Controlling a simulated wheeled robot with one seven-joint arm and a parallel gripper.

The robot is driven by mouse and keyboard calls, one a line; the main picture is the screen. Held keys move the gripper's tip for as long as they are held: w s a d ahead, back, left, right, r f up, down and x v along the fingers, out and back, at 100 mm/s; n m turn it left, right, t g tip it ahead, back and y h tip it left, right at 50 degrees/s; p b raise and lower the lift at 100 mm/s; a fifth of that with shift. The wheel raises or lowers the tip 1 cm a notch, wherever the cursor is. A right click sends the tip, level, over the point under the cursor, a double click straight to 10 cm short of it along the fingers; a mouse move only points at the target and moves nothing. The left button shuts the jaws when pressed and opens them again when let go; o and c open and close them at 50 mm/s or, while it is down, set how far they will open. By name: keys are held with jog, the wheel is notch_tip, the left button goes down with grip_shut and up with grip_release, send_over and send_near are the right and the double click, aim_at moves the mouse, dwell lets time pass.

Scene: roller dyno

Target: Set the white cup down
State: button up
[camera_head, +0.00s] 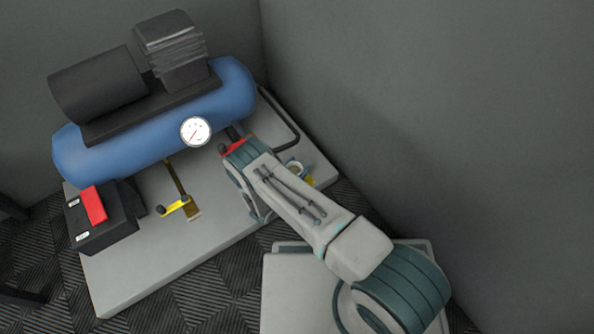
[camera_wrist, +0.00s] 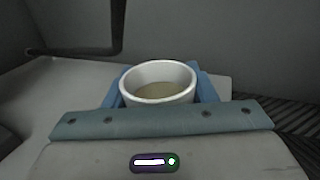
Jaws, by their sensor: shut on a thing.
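The white cup (camera_wrist: 130,85) is in the middle of the wrist view, upright or nearly so, with a brownish inside. The blue fingers of my gripper (camera_wrist: 158,90) lie on both sides of it and are shut on it. In the head view, part of the cup (camera_head: 296,167) shows just right of my arm, over the right end of the grey platform (camera_head: 150,268). My arm hides most of my gripper there. I cannot tell whether the cup's base touches the platform.
A blue compressor tank (camera_head: 110,150) with a white gauge (camera_head: 195,131) stands on the platform. A black box (camera_head: 100,225) with a red top sits at its left end, and a yellow-handled part (camera_head: 173,208) is in the middle. Grey walls close off the back and right.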

jog(key=shift+f, duration=0.15)
jog(key=shift+f, duration=0.1)
jog(key=shift+f, duration=0.1)
jog(key=o, duration=1)
jog(key=shift+c, duration=0.2)
jog(key=shift+s+a+r, duration=0.1)
jog(key=shift+a+r, duration=0.05)
jog(key=shift+r, duration=0.1)
jog(key=p+v, duration=0.3)
jog(key=v, duration=0.8)
jog(key=shift+s+a+f, duration=0.1)
jog(key=shift+s+a, duration=0.05)
jog(key=shift+s, duration=0.15)
